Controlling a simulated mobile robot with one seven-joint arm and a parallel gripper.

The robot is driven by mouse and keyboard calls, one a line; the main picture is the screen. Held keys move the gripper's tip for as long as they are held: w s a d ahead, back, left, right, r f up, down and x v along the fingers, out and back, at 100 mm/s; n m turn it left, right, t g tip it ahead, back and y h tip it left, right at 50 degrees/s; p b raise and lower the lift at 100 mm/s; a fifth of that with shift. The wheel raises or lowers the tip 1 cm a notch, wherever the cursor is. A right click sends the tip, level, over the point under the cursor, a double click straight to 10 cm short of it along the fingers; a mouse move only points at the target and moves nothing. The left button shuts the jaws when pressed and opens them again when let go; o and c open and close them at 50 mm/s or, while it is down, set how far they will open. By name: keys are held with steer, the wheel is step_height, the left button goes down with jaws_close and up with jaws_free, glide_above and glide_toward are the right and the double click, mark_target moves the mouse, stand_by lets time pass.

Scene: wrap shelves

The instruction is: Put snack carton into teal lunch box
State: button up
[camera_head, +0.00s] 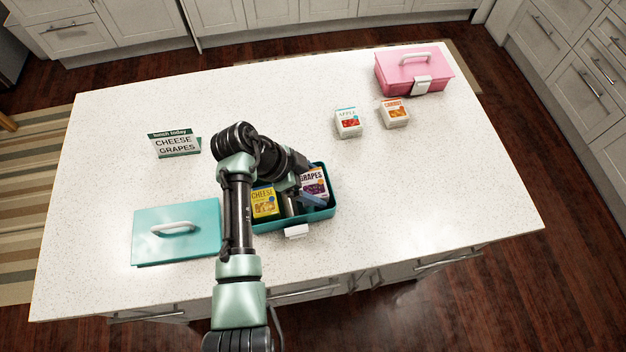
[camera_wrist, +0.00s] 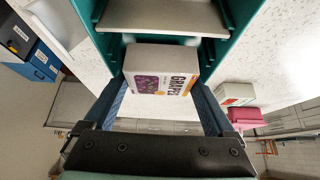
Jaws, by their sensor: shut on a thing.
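The teal lunch box (camera_head: 318,216) stands open near the front of the counter. Its teal walls (camera_wrist: 236,22) also show in the wrist view. The grapes carton (camera_head: 314,181), white with a purple picture, is at the right end of the box. My gripper (camera_head: 311,195) is shut on it. In the wrist view the carton (camera_wrist: 150,62) sits between the two fingers of my gripper (camera_wrist: 160,90). I cannot tell whether the carton touches the box floor. The yellow cheese carton (camera_head: 264,203) is in the left part of the box. My arm hides some of the box.
The teal lid (camera_head: 190,247) lies left of the box. A sign (camera_head: 176,148) reads "lunch today CHEESE GRAPES". An apple carton (camera_head: 348,124) and an orange-labelled carton (camera_head: 395,113) stand at the back right, near a closed pink lunch box (camera_head: 408,72). The counter's right side is clear.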

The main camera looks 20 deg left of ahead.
steer(key=shift+f+b, duration=0.6)
steer(key=shift+f, duration=0.05)
steer(key=shift+r, duration=0.1)
steer(key=o, duration=1.1)
steer(key=shift+c, duration=0.2)
